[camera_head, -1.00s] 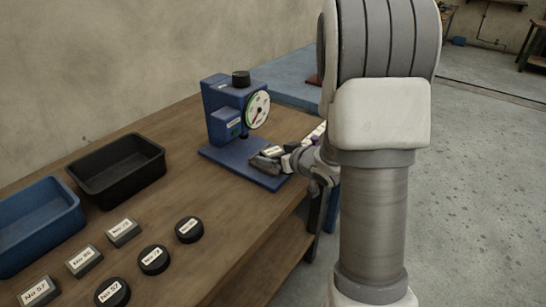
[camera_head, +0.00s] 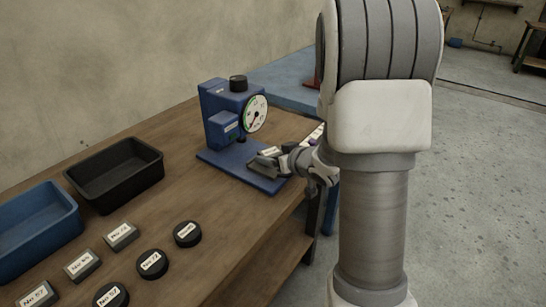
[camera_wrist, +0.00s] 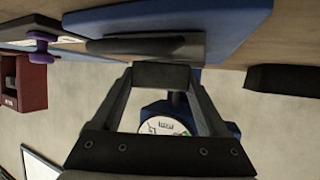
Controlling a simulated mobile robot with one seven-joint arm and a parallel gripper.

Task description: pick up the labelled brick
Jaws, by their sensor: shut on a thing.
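A grey brick with a white label (camera_head: 270,151) is at the front of the blue base plate of the dial gauge (camera_head: 232,112). My gripper (camera_head: 268,163) is shut on it, low over the plate. I cannot tell whether the brick touches the plate. Its label is too small to read. Other labelled grey bricks (camera_head: 82,265) lie in a row on the wooden table.
Several round black labelled pieces (camera_head: 152,264) lie beside the bricks. A black tray (camera_head: 116,180) and a blue tray (camera_head: 36,232) stand along the wall side. The table (camera_head: 230,255) is bare between the pieces and the gauge.

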